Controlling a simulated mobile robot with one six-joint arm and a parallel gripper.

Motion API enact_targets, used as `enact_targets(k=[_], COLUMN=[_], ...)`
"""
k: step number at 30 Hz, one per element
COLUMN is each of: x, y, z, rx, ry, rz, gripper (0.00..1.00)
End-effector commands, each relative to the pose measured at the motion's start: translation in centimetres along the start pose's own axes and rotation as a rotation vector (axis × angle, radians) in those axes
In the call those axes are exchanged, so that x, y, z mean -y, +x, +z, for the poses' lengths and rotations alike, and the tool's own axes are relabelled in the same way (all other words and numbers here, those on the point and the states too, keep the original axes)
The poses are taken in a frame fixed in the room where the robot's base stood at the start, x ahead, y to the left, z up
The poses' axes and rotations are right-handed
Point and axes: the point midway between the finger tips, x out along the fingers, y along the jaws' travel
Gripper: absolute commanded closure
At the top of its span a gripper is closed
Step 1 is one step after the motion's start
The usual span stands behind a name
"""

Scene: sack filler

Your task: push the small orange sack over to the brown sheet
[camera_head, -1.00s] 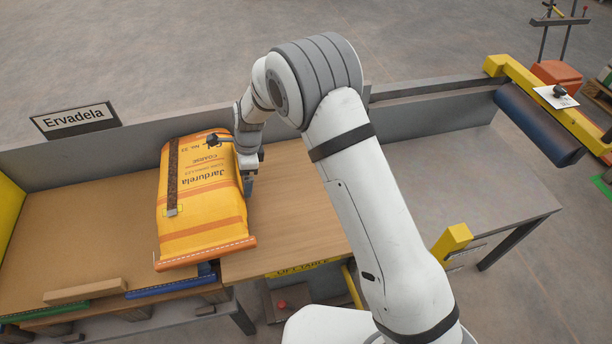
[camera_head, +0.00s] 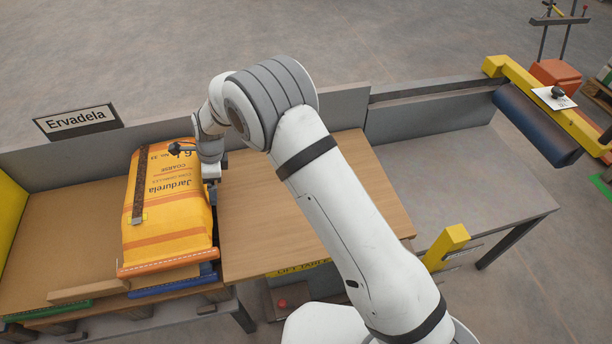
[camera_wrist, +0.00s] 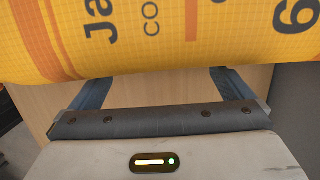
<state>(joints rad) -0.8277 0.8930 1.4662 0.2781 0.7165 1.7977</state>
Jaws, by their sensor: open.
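The orange sack (camera_head: 172,215), printed "Jardurela", lies flat with a dark strip along its left part. It rests mostly on the brown sheet (camera_head: 60,225) at the left, with its right edge near the seam with the wooden lift table. My gripper (camera_head: 212,192) is at the sack's right side, low and close against it. In the wrist view, the sack (camera_wrist: 170,35) fills the top and hides the fingertips of my open gripper (camera_wrist: 160,85). Whether the fingers touch the sack cannot be told.
The wooden lift table (camera_head: 290,215) right of the sack is bare. A grey wall with an "Ervadela" sign (camera_head: 78,120) runs behind. A wooden block (camera_head: 88,291) and a blue strip (camera_head: 172,285) lie at the front edge. A yellow panel (camera_head: 10,222) stands at far left.

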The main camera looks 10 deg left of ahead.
Motion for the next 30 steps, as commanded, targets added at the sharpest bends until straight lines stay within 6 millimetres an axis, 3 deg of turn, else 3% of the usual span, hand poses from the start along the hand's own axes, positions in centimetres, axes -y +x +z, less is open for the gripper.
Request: enact_targets(k=[10,24,30], x=[0.0,0.0,0.0], y=[0.7,0.9,1.3], z=[3.6,4.3,6.2], rx=[0.001,0.0,0.0], ry=[-0.001,-0.001,-0.003], rz=[0.001,0.001,0.001], gripper=[0.0,0.0,0.0])
